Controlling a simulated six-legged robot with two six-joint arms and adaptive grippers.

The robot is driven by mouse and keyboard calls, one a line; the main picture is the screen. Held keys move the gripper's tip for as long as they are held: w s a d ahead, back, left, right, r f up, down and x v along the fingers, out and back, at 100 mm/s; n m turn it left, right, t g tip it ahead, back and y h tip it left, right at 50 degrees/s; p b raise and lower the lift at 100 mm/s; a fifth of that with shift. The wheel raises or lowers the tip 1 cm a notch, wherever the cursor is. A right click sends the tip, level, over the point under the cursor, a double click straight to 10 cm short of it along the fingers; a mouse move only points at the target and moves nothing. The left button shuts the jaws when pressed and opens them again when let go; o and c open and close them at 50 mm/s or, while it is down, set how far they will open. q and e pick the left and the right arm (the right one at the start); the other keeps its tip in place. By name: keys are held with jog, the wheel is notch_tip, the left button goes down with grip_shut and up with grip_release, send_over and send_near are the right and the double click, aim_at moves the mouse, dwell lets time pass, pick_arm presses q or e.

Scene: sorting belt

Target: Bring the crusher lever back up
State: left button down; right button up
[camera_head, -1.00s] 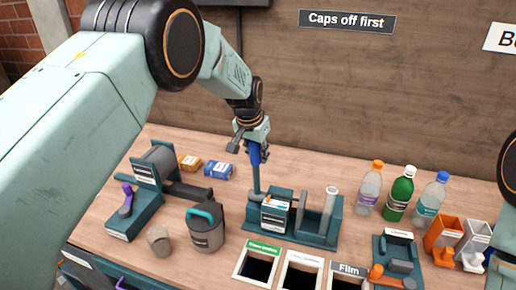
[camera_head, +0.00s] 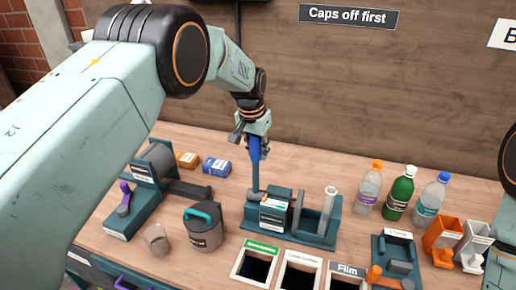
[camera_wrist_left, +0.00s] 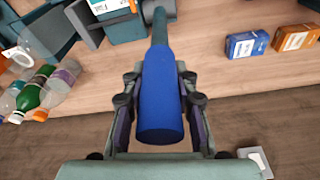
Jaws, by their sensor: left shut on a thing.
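The crusher (camera_head: 290,232) is a teal bench unit in the middle of the table, with a small printed carton (camera_head: 273,212) in its bed. Its lever (camera_head: 255,178) rises nearly upright from the left end and has a blue handle (camera_head: 255,150). My left gripper (camera_head: 256,146) is shut around the blue handle from above. The left wrist view shows the handle (camera_wrist_left: 160,105) between both fingers (camera_wrist_left: 160,115), its rounded end toward the palm. My right gripper is out of view; only parts of my right arm show at the right edge.
Left of the crusher stand a lidded grey pot (camera_head: 204,230), a cup (camera_head: 157,240) and a roller machine (camera_head: 135,200). Orange (camera_head: 187,159) and blue (camera_head: 217,167) boxes lie behind. Several bottles (camera_head: 398,195) stand right. Labelled bins (camera_head: 262,248) line the front.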

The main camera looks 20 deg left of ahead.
pick_arm(q)
jog(key=c, duration=1)
grip_release()
jog(key=shift+r, duration=0.1)
jog(key=v, duration=1.1)
jog(key=shift+r, duration=0.45)
jog(key=shift+s+f, duration=0.1)
jog(key=shift+s, duration=0.05)
